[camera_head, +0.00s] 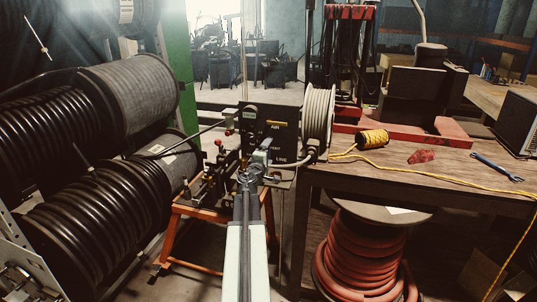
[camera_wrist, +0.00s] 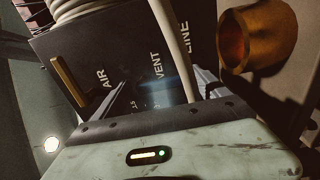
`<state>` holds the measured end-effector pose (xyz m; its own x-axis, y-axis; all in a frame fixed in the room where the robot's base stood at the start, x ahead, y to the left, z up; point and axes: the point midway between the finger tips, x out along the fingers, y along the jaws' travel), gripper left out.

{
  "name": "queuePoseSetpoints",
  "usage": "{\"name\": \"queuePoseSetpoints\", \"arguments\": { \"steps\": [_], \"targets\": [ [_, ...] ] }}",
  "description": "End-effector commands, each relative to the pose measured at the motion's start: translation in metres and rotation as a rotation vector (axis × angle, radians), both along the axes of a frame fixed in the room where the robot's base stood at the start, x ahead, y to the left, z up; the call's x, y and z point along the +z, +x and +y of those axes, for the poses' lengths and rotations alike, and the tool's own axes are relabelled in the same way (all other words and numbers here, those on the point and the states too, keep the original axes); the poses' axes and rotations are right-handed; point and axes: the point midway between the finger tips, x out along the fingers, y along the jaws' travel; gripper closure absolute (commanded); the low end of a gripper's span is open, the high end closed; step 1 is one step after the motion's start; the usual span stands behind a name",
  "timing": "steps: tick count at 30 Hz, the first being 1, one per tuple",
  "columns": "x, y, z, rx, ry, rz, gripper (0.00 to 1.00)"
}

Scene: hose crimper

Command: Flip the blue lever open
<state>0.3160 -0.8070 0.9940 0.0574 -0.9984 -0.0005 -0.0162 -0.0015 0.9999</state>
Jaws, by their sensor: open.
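A dark crimper box (camera_head: 270,133) with AIR, VENT and LINE lettering stands in the middle of the head view. My gripper (camera_head: 250,174) is in front of its lower part, jaws open, and no held object shows. In the wrist view the box's lettered face (camera_wrist: 115,45) fills the area just beyond my gripper (camera_wrist: 165,95). A brass-coloured lever (camera_wrist: 70,82) sticks out beside the AIR label. I cannot pick out a clearly blue lever; a pale grey-blue part (camera_head: 262,150) shows just above my gripper, and a faint bluish patch lies between my fingers.
A brass cylinder (camera_wrist: 258,40) is close on the right in the wrist view. A pale hose coil (camera_head: 318,115) hangs on the box's right. A wooden bench (camera_head: 420,180) with a yellow cord spool (camera_head: 372,139) is at right. Black hose reels (camera_head: 80,200) crowd the left.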

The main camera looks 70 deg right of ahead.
Motion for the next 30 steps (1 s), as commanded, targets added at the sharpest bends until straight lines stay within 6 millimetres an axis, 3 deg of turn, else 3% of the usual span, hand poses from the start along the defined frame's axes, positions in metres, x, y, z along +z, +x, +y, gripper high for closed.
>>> {"name": "queuePoseSetpoints", "arguments": {
  "steps": [10, 26, 28, 30],
  "targets": [
    [0.0, -0.006, 0.066, 0.001, 0.0, -0.001, 0.15],
    [0.0, -0.004, 0.069, -0.001, 0.001, -0.004, 0.15],
    [0.001, 0.007, 0.076, 0.001, 0.015, -0.029, 0.15],
    [0.0, 0.033, 0.092, 0.005, 0.051, -0.086, 0.15]
  ]
}}
